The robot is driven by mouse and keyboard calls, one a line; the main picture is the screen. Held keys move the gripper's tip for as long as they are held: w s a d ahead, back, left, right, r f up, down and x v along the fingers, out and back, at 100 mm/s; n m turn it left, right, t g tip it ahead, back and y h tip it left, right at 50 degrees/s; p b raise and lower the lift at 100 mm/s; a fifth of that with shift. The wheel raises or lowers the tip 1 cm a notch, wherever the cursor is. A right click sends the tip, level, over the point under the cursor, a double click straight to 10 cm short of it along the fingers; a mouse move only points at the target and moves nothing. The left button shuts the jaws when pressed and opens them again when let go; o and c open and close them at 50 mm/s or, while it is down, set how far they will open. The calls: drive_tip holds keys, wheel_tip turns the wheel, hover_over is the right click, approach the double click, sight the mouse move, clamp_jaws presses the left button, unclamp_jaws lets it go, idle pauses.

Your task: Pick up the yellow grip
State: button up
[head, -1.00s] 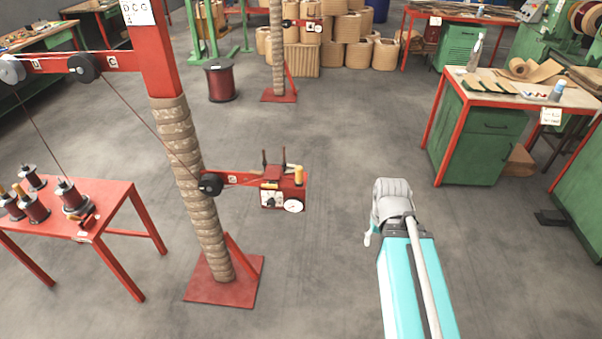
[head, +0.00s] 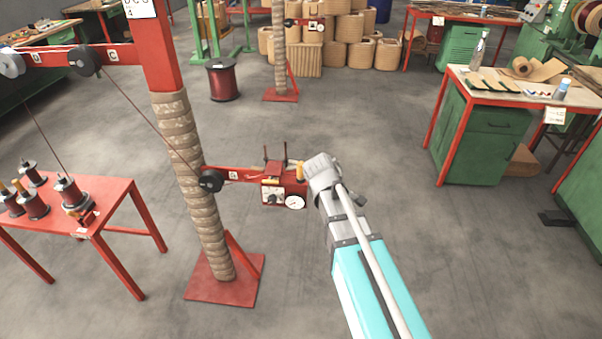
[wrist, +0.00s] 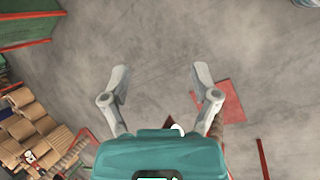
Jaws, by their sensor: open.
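The yellow grip (head: 300,172) is a small upright yellow cylinder at the right end of the red box (head: 285,188), which sits on a red arm fixed to the wrapped column (head: 185,160). In the head view, the end of my arm is just right of the grip, close to it in the picture; the depth between them is unclear. My gripper (wrist: 161,76) is open in the wrist view, with only bare floor between its fingers. The fingers are not clear in the head view. I cannot make out the yellow grip in the wrist view.
The column stands on a red base plate (head: 222,280). A thin line runs from a black pulley (head: 211,181) up to the upper pulley. A red table (head: 110,205) with spools is at left, a workbench (head: 520,88) at right.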

drive_tip(key=w+a+r+n+t+h+b, duration=0.1)
drive_tip(key=w+a+n+t+h, duration=0.1)
drive_tip(key=w+a+n, duration=0.3)
drive_tip(key=w+a+r+n+t+h+b, duration=0.1)
drive_tip(key=w+a+r+n, duration=0.15)
drive_tip(key=a, duration=0.55)
drive_tip(key=n+t+h, duration=0.2)
drive_tip(key=n+t, duration=0.2)
drive_tip(key=n, duration=0.3)
approach(298, 169)
drive_tip(key=shift+b+v, duration=0.4)
drive_tip(key=shift+v, duration=0.65)
drive_tip(key=shift+w, duration=0.15)
drive_tip(key=b+x, duration=0.3)
drive_tip(key=x, duration=0.4)
drive_tip(key=shift+w+d+f, duration=0.15)
drive_tip(key=shift+f, duration=0.1)
drive_tip(key=shift+w+d+f, duration=0.1)
drive_tip(key=shift+w+d, duration=0.15)
drive_tip(key=shift+d, duration=0.15)
drive_tip(key=shift+f, duration=0.1)
